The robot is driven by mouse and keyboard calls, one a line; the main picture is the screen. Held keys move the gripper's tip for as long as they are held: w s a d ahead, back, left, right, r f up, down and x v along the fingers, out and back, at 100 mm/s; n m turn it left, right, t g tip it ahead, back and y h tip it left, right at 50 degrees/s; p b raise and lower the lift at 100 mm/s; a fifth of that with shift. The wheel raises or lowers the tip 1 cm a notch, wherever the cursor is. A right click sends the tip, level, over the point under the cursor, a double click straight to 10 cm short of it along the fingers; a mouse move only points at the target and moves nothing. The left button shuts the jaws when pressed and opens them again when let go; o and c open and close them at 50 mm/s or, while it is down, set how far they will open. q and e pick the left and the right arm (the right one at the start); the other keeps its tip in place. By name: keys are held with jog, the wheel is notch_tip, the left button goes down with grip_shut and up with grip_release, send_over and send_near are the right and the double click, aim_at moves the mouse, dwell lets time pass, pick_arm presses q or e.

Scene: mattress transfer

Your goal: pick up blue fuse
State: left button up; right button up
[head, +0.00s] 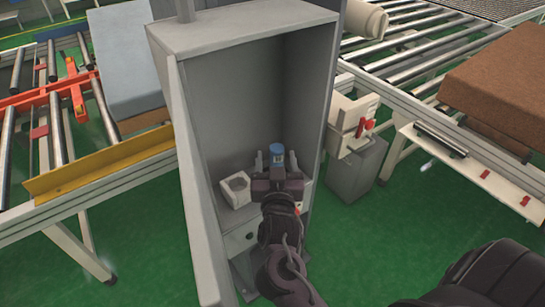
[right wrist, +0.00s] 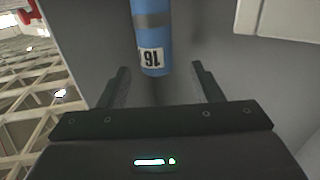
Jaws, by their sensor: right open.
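The blue fuse (head: 277,151) is a small blue cylinder inside the grey cabinet (head: 233,38), just beyond my right gripper's fingers in the head view. In the right wrist view the fuse (right wrist: 151,40) has a grey band and a white label reading 16, upside down. Its labelled end lies between the tips of my right gripper (right wrist: 159,72), which is open. I see a gap on both sides, with no finger closed on it. The right gripper (head: 276,160) partly hides the fuse's lower part in the head view. My left gripper is not in view.
A white socket block (head: 235,188) stands left of my right gripper on the cabinet's ledge. The cabinet's side walls stand close on both sides. Roller conveyors (head: 415,45) flank the cabinet. A brown mattress block (head: 500,85) lies at the right.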

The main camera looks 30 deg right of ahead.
aim_at(276, 143)
jog(key=b+x, duration=0.1)
jog(key=x, duration=0.1)
jog(key=shift+w+d+b, duration=0.25)
jog(key=shift+d+b, duration=0.05)
jog(key=shift+d, duration=0.05)
jog(key=x, duration=0.2)
jog(key=shift+w+d+b, duration=0.1)
jog(key=shift+w+b, duration=0.15)
jog(key=shift+b, duration=0.1)
jog(key=shift+w+d, duration=0.2)
jog(key=shift+w, duration=0.2)
jog(key=shift+s, duration=0.1)
jog(key=shift+r, duration=0.1)
jog(key=c, duration=1.1)
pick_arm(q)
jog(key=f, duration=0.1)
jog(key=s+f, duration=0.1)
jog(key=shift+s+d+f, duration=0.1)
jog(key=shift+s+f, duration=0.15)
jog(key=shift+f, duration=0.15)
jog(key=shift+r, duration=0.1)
